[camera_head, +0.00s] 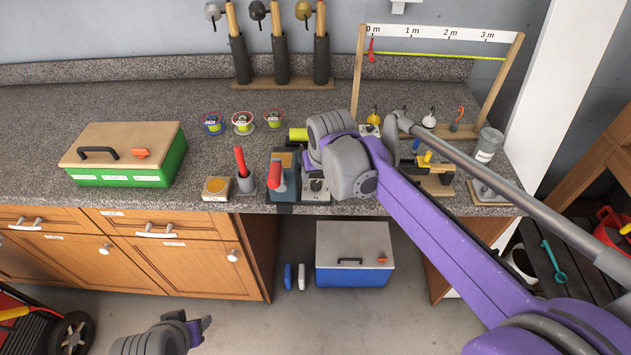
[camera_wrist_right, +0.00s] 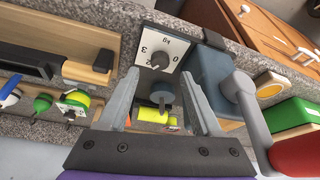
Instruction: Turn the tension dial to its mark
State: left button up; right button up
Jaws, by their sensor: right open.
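The tension dial shows in the right wrist view as a white plate (camera_wrist_right: 149,48) marked in kg, with figures 0, 2 and 3 readable. A dark pointed knob (camera_wrist_right: 160,60) stands at its middle. In the head view a small pale plate with a dark knob (camera_head: 316,186) sits at the counter's front edge, partly covered by my right arm. My right gripper (camera_wrist_right: 160,76) is open, its two fingers spread to either side of the knob in the picture, with no contact visible. My left gripper (camera_head: 190,330) is low at the bottom left, its jaws unclear.
A blue-grey device with a red handle (camera_head: 277,175) stands beside the dial. A red-handled tool (camera_head: 242,168), a yellow-topped block (camera_head: 216,187) and a green box (camera_head: 125,155) are to the left. A jar (camera_head: 488,145) stands at right.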

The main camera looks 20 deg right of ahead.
aim_at(316, 184)
jog(key=shift+x, duration=2.4)
grip_shut()
